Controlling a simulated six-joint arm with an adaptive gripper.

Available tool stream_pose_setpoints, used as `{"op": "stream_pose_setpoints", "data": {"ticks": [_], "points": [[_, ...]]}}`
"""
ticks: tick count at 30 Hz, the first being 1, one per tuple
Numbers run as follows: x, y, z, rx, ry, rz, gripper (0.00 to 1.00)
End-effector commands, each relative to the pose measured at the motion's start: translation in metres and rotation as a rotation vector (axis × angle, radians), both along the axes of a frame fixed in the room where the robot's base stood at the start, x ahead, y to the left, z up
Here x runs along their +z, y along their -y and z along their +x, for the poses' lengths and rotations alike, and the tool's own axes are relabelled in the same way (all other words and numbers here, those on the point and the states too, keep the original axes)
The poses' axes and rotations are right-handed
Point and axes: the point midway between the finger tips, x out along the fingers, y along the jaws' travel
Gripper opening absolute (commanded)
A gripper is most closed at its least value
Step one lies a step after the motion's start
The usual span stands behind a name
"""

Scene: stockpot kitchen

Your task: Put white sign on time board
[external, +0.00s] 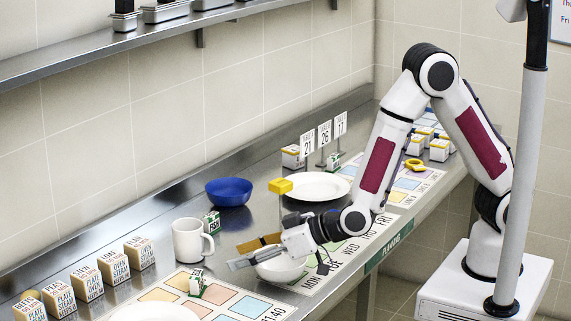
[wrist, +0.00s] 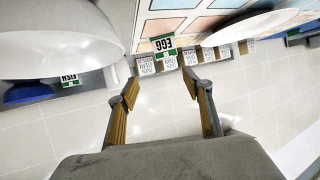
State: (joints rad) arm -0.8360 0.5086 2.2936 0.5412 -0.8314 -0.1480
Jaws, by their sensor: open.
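My gripper (external: 248,252) is open with nothing between its fingers. It is over the counter beside the white bowl, and its two fingers also show in the wrist view (wrist: 165,92). A small white sign with a green base (external: 196,283) stands on the time board (external: 250,308), left of and below my gripper in the external view. It reads EGG in the wrist view (wrist: 163,43), beyond the fingertips. Another white-and-green sign reading FISH (external: 212,222) stands by the mug, also seen in the wrist view (wrist: 70,78). The time board has coloured squares and "11:40".
A mug (external: 188,240), blue bowl (external: 229,192), plate (external: 160,313) and several labelled boxes (external: 113,267) surround the area. The planning board (external: 352,251) lies right.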

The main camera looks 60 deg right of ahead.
Motion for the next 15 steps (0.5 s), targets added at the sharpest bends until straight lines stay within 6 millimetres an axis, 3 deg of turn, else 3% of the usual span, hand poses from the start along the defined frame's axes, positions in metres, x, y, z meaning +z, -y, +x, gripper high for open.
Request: {"op": "stream_pose_setpoints", "data": {"ticks": [7, 15], "points": [[0.035, 0.035, 0.007, -0.013, -0.084, 0.026, 0.5], [0.069, 0.08, 0.001, -0.022, -0.173, 0.035, 0.5]]}}
